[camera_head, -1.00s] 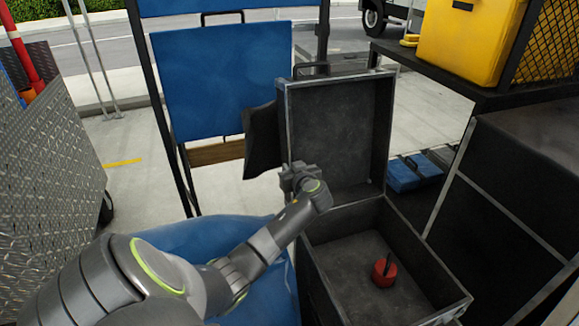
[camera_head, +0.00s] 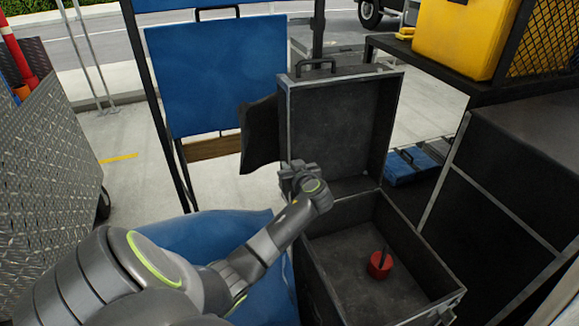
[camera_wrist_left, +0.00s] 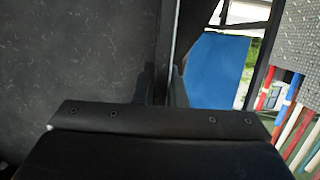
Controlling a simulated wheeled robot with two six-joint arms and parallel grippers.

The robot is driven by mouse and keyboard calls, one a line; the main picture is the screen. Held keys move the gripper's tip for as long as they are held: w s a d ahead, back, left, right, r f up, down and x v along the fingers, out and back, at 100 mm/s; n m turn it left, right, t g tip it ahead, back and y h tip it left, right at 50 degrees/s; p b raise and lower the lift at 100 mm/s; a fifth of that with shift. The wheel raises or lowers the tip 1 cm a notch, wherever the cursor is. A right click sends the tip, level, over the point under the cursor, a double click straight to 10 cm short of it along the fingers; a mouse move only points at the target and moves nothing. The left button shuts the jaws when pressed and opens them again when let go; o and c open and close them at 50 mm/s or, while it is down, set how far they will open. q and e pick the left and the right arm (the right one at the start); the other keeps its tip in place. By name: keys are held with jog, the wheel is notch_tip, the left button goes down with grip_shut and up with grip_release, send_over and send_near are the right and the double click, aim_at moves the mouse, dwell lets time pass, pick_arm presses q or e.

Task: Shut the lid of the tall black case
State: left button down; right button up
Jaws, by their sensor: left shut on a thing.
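The tall black case (camera_head: 318,285) stands open at the lower right of the head view. Its lid (camera_head: 338,135) stands upright at the back, with a handle on its top edge. My left gripper (camera_head: 293,172) is at the lid's left edge, low down. In the left wrist view, the gripper fingers (camera_wrist_left: 163,85) are shut on that edge, with the lid's dark inner face (camera_wrist_left: 75,60) filling the left side. A red round object with a black stem (camera_head: 380,264) is on the case floor. My right gripper is not in view.
A blue panel (camera_head: 215,75) on a black frame stands behind, left of the lid. A blue rounded thing (camera_head: 210,240) lies left of the case. A black shelf (camera_head: 440,65) with a yellow box (camera_head: 462,40) is at the right. Metal tread plate (camera_head: 45,170) stands at the left.

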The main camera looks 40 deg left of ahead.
pick_arm(q)
jog(key=shift+d, duration=0.2)
jog(key=shift+f+p+v, duration=0.15)
jog(key=shift+p+v, duration=0.05)
jog(key=shift+v, duration=0.65)
jog(key=shift+f+p+v, duration=0.15)
jog(key=shift+f+v, duration=0.05)
jog(key=shift+v, duration=0.65)
jog(key=shift+s, duration=0.1)
jog(key=shift+d, duration=0.15)
jog(key=shift+s+d+f, duration=0.1)
jog(key=shift+s+d, duration=0.35)
jog(key=shift+d, duration=0.35)
jog(key=shift+s+d+f, duration=0.15)
jog(key=shift+s+d, duration=0.3)
jog(key=shift+d, duration=0.35)
jog(key=shift+d, duration=0.1)
jog(key=shift+s+d+f+b, duration=0.25)
jog(key=shift+d, duration=0.25)
jog(key=shift+s+d+f+b, duration=0.2)
jog(key=shift+s+d+b, duration=0.1)
jog(key=shift+d, duration=0.2)
jog(key=shift+s+d+f+b, duration=0.25)
jog(key=shift+d, duration=0.25)
